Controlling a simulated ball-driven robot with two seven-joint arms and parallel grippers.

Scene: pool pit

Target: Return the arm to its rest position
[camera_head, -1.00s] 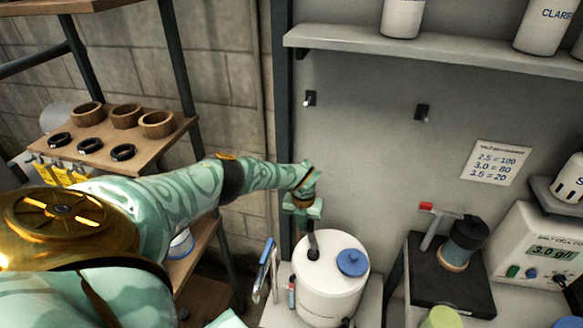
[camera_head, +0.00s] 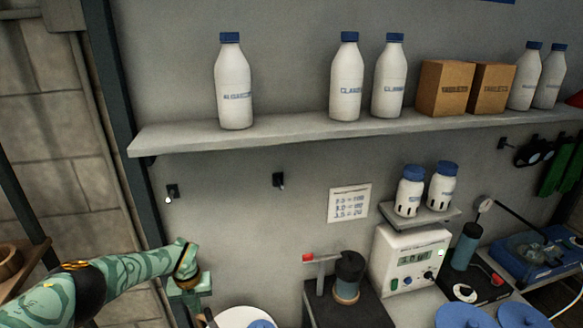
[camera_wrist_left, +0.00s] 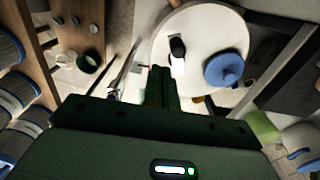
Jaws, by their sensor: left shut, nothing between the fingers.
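My left arm (camera_head: 120,272) is green and patterned and comes in from the lower left of the head view. Its gripper (camera_head: 188,298) points down beside the top of a white round container (camera_head: 238,317), which the bottom edge of the picture cuts off. In the left wrist view the gripper's dark fingers (camera_wrist_left: 158,84) are together and empty, in front of the container's white top (camera_wrist_left: 196,28). A blue cap (camera_wrist_left: 224,69) and a black handle-like part (camera_wrist_left: 177,47) are on that top. I cannot tell the gap between fingers and container. My right gripper is out of view.
A wall shelf (camera_head: 290,133) above holds white bottles (camera_head: 234,85) and cardboard boxes (camera_head: 446,88). A white meter (camera_head: 408,260) and a dark stand (camera_head: 345,308) are to the right. A wooden shelf (camera_head: 22,268) is at the left.

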